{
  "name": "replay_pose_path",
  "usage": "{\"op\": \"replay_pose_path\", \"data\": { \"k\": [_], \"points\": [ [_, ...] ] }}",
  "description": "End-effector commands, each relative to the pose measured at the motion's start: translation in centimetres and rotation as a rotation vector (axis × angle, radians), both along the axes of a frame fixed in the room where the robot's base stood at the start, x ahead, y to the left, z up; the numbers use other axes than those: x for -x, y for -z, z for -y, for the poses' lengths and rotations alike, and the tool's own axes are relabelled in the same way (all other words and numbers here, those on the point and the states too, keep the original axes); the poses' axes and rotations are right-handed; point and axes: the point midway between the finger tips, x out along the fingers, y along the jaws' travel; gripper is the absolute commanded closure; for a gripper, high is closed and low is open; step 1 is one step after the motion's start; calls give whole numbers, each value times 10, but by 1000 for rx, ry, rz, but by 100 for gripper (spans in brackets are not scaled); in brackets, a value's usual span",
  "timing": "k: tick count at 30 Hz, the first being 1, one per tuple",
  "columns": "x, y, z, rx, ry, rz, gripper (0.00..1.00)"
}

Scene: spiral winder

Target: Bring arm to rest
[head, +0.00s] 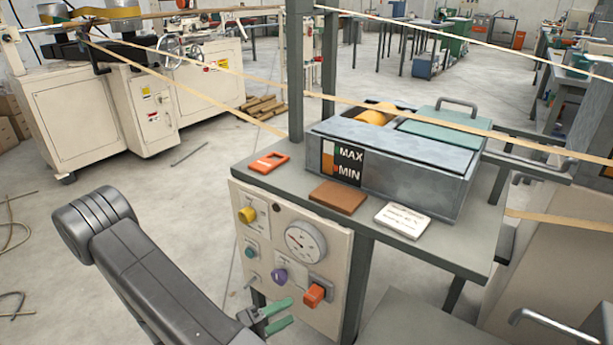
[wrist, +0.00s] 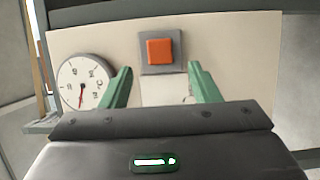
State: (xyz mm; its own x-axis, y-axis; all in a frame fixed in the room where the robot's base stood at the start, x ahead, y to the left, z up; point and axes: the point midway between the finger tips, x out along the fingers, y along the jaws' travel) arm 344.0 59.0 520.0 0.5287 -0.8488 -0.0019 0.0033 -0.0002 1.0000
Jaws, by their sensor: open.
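My gripper (head: 291,311) has green fingers and shows at the lower middle of the head view. In the wrist view its fingers (wrist: 160,68) stand apart with nothing between them. The orange square button (wrist: 160,50) on a grey plate lies ahead, between and just beyond the fingertips in that view. In the head view this orange button (head: 314,294) is to the right of the fingertips, on the cream control panel (head: 333,240). I cannot tell the exact gap to the panel. My grey arm reaches up from the lower left of the head view and is bent.
The panel also bears a gauge (head: 305,243), a yellow knob (head: 247,215), a teal button (head: 250,252) and a purple knob (head: 279,277). A grey bath (head: 420,175) stands on the table (head: 460,246) above. Open floor (head: 185,215) lies left of the panel.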

Motion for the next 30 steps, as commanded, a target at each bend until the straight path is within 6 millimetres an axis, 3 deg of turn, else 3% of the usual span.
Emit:
{"op": "replay_pose_path", "data": {
  "k": [24,30],
  "points": [
    [-40,1,66,-1,3,-1,44],
    [-30,-3,57,0,-1,0,44]
  ]
}}
